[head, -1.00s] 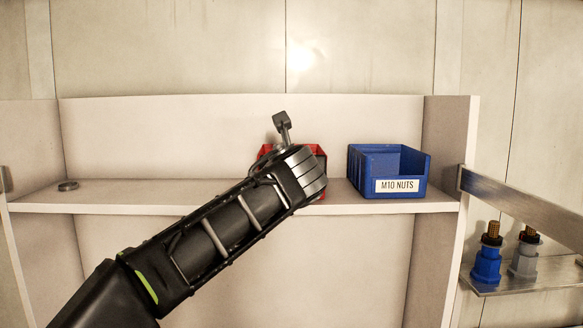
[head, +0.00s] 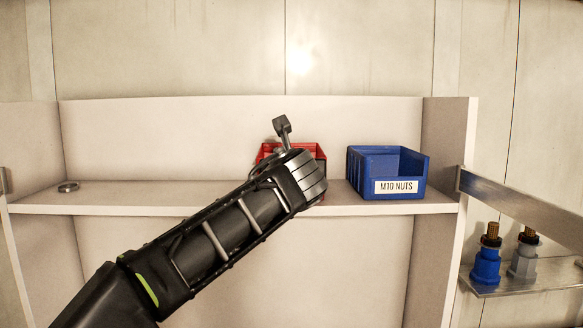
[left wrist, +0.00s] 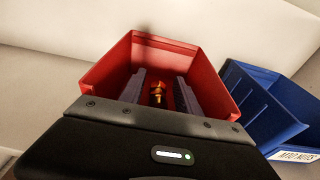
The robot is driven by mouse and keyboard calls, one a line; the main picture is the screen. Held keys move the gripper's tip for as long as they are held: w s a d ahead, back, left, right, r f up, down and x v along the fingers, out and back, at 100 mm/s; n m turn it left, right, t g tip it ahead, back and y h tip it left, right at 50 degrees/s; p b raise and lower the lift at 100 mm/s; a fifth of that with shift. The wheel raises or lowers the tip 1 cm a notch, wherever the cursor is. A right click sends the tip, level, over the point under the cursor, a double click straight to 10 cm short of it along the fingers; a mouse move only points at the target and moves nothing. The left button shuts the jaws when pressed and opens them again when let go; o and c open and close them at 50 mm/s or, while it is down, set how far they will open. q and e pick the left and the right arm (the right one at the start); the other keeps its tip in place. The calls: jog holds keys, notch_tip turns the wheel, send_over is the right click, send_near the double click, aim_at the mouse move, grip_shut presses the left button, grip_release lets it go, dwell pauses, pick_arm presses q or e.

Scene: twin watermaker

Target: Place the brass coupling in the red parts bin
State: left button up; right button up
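The red parts bin (head: 318,150) stands on the shelf, partly hidden behind my left wrist in the head view. In the left wrist view the red bin (left wrist: 200,66) opens below my left gripper (left wrist: 160,83). Its two fingers reach over or into the bin and stand apart. The brass coupling (left wrist: 158,95) shows between them, low in the bin area, with dark gaps visible on both sides. I cannot tell whether it rests on the bin floor. The fingers are hidden in the head view. My right gripper is out of view.
A blue bin labelled M10 NUTS (head: 395,187) stands right of the red bin, also close by in the left wrist view (left wrist: 262,110). A small dark ring (head: 68,186) lies at the shelf's left. Fittings (head: 487,262) stand on a metal bracket at right. The shelf's left half is mostly clear.

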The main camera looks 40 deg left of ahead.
pick_arm(q)
jog(key=b+v, duration=0.3)
jog(key=v, duration=0.9)
jog(key=shift+r, duration=0.2)
